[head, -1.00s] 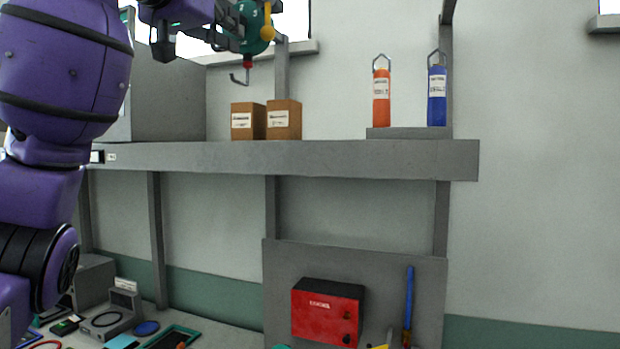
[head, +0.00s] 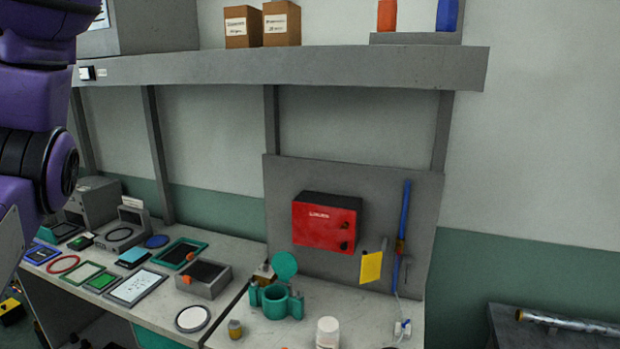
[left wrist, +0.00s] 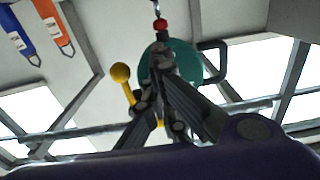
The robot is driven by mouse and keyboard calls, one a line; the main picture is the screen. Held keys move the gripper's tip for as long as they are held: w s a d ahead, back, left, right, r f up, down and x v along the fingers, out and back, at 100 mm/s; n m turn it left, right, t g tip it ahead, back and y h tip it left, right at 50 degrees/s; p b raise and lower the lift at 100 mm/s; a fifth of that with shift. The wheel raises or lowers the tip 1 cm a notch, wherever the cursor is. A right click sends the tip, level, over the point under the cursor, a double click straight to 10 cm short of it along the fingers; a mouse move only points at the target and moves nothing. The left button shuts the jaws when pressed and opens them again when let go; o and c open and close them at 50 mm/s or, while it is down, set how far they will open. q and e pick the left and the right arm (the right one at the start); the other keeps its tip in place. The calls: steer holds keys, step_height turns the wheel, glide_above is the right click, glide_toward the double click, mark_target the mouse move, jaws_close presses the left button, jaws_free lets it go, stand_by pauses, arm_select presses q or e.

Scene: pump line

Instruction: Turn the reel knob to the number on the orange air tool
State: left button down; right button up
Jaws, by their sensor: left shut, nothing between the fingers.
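The orange air tool (head: 387,15) hangs above the shelf at the top of the head view, cut off by the frame edge; no number is readable on it. It also shows at the upper left of the left wrist view (left wrist: 52,24), beside the blue tool (left wrist: 19,34). The teal reel (left wrist: 186,66) shows in the left wrist view with a yellow ball-ended part (left wrist: 120,72) and a red piece on its cord. My left gripper (left wrist: 160,56) is shut and empty in front of the reel, hiding its middle; contact cannot be told. My right gripper is not in view.
A grey shelf (head: 290,69) with two cardboard boxes crosses above the bench (head: 225,245). A red box (head: 325,222) is on the grey back panel. Trays, a teal holder (head: 276,303) and a white jar (head: 327,333) crowd the bench. Bare wall lies at right.

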arm_select(q)
steer(key=shift+w+a+f, duration=0.15)
steer(key=shift+w+a, duration=0.1)
steer(key=shift+a, duration=0.05)
steer(key=shift+w+a, duration=0.25)
steer(key=shift+a, duration=0.45)
steer(key=shift+f, duration=0.1)
steer(key=v, duration=0.5)
steer(key=shift+s+a+f, duration=0.2)
steer(key=shift+s+f, duration=0.05)
steer(key=shift+s, duration=0.05)
stand_by(0.4)
